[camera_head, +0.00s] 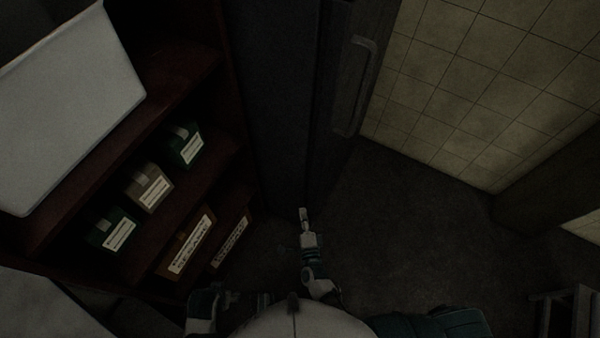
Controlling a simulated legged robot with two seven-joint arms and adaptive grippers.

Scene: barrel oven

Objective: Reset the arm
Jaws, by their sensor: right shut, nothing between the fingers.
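My right gripper (304,214) is near the lower middle of the head view. It points up the picture, towards the foot of a tall dark door or panel (275,100). Its fingers are shut with nothing between them. It is small and dim, and I cannot tell how far it is from the panel. Pale and dark parts of my own body and arms show along the bottom edge. I cannot make out my left gripper there.
A dark red shelf unit (190,75) on the left holds several labelled boxes (150,187) and a large white container (70,105). A long handle (357,85) is on the dark panel's right part. Dark floor (400,235) is open to the right, below a tiled wall (470,80).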

